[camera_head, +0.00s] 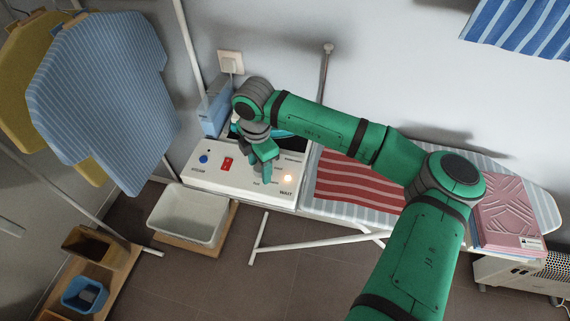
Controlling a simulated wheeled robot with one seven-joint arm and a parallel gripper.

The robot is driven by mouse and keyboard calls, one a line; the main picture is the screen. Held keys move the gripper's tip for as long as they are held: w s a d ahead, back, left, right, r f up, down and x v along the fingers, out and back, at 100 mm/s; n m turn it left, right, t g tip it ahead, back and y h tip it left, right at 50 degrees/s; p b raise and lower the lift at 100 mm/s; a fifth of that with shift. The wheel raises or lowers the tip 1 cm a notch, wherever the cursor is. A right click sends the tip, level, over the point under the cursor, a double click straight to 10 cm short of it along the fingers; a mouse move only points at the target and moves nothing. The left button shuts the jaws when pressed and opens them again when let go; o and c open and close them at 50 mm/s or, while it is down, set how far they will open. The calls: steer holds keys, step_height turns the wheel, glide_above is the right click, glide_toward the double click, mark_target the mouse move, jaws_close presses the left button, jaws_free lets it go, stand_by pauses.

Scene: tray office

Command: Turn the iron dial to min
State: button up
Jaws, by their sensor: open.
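The white iron station (210,180) sits at the left end of the ironing board. Its sloping front panel carries a blue round button (203,159), a red switch (227,164) and a lit orange lamp (288,178) above the word WAIT. My gripper (264,174) is open and points down over the panel, between the red switch and the lamp. Small lettering shows around the fingers, too small to read. I cannot make out the dial; the gripper covers that part of the panel. I cannot tell whether the fingers touch anything. A dark teal shape, perhaps the iron, is partly hidden behind my wrist.
A red striped cloth (350,184) lies on the ironing board (322,208), with folded pink laundry (508,215) at its right end. A white basin (187,217) stands below the station. A light-blue container (216,112) stands behind. Shirts (105,85) hang at left.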

mark_target(260, 171)
steer(key=shift+a, duration=0.2)
step_height(260, 171, up, 11)
steer(key=shift+s+d, duration=0.15)
steer(key=shift+s, duration=0.15)
steer(key=shift+f, duration=0.1)
steer(key=shift+d, duration=0.1)
